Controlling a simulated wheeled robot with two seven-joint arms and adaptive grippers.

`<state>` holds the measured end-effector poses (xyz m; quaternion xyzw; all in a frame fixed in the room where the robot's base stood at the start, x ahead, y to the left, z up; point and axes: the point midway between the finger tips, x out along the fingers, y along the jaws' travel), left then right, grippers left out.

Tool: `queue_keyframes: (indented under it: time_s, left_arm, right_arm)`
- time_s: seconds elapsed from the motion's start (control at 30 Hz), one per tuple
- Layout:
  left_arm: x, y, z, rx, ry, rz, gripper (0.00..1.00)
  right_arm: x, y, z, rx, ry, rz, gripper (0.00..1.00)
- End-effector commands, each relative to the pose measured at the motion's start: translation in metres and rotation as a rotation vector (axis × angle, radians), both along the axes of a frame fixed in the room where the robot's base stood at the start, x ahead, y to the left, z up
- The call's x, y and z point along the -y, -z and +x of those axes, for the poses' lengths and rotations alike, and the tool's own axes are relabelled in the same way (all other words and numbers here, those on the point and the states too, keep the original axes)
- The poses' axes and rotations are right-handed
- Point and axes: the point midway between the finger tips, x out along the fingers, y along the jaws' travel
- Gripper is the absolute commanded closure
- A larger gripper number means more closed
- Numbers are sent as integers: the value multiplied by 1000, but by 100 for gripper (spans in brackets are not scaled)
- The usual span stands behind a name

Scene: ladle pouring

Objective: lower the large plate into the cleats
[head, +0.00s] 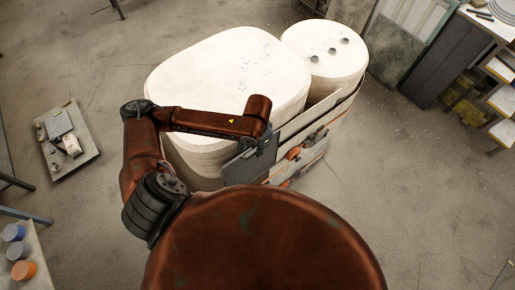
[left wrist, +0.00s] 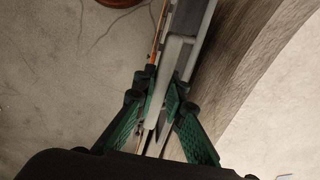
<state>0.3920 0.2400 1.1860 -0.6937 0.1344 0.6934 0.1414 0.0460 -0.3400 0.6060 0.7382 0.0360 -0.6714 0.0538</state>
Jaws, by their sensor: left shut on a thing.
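The large plate is a dark grey flat panel (head: 248,168), upright against the near side of the big white-topped block. My left gripper (head: 264,143) is at its upper edge, partly hidden by my wrist. My right gripper is not in view.
A large white-topped block (head: 230,70) and a smaller round one (head: 328,52) stand behind the plate. Orange fittings (head: 294,153) line the near side panel. A low platform (head: 68,140) lies at left, a shelf unit (head: 492,68) at right. Floor (head: 420,190) is clear at right.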

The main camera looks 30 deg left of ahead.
Motion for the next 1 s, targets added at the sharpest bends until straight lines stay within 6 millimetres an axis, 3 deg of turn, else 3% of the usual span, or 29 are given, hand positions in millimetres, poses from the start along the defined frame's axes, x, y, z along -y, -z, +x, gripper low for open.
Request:
queue_keyframes:
  time_s: [0.27,1.0]
  left_arm:
    - [-1,4,1,3,-4,0,100]
    - [0,44,2,5,-1,-1,100]
  right_arm:
    - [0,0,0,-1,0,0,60]
    - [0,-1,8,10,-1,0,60]
